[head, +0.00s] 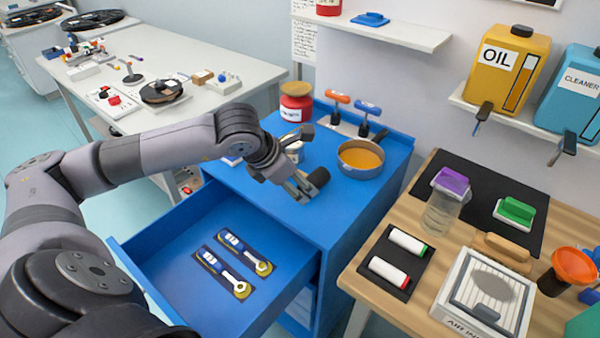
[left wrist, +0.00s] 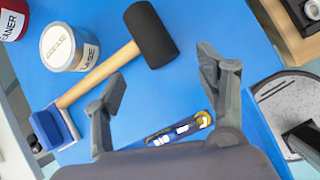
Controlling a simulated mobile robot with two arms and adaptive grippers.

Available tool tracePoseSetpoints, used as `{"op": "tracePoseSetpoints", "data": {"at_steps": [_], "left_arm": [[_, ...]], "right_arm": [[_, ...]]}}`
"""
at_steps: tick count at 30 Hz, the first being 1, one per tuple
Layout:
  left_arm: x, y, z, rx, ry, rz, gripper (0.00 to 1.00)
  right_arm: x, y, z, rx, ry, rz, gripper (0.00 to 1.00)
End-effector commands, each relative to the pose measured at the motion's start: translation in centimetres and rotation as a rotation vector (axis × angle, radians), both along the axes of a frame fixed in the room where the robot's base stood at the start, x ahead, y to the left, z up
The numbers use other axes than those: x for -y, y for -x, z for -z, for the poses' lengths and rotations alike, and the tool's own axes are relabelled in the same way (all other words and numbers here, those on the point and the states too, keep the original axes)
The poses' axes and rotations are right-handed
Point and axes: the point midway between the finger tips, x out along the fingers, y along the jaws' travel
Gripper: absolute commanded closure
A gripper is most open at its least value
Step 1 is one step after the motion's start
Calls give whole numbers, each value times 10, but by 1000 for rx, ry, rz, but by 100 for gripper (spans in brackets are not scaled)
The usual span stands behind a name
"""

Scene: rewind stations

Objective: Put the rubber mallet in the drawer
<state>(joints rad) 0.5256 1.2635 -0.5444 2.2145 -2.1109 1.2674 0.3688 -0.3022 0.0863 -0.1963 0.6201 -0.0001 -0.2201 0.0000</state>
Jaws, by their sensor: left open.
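The rubber mallet lies on the blue cabinet top. Its black head (head: 319,177) shows just beyond my left gripper in the head view; the arm hides most of the handle. In the left wrist view the black head (left wrist: 152,35) is at top middle and the wooden handle (left wrist: 98,74) slants down to the left. My left gripper (head: 303,190) is open and empty, above the cabinet top beside the mallet. Its spread fingers (left wrist: 163,78) show in the wrist view, with the handle beyond them. The blue drawer (head: 160,243) is pulled open and holds two wrench-like tools (head: 233,265) on dark pads.
A labelled can (left wrist: 68,47) stands close to the mallet handle. A red jar (head: 296,103), a pan (head: 361,158) and upright tools with orange and blue handles (head: 368,108) stand at the cabinet's back. A wooden bench (head: 400,318) with several items adjoins on the right.

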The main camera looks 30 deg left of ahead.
Motion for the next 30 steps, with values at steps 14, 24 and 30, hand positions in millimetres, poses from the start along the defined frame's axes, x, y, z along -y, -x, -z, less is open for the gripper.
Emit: {"op": "tracePoseSetpoints", "data": {"at_steps": [14,24,30], "left_arm": [[4,-26,39,-2,2,1,34],[4,-26,39,-2,2,0,49],[4,-25,39,-4,3,1,62]], "right_arm": [[-6,-2,-18,2,-6,-1,69],[-13,-2,-17,2,-15,-2,69],[-11,-2,-17,2,-13,-2,69]]}}
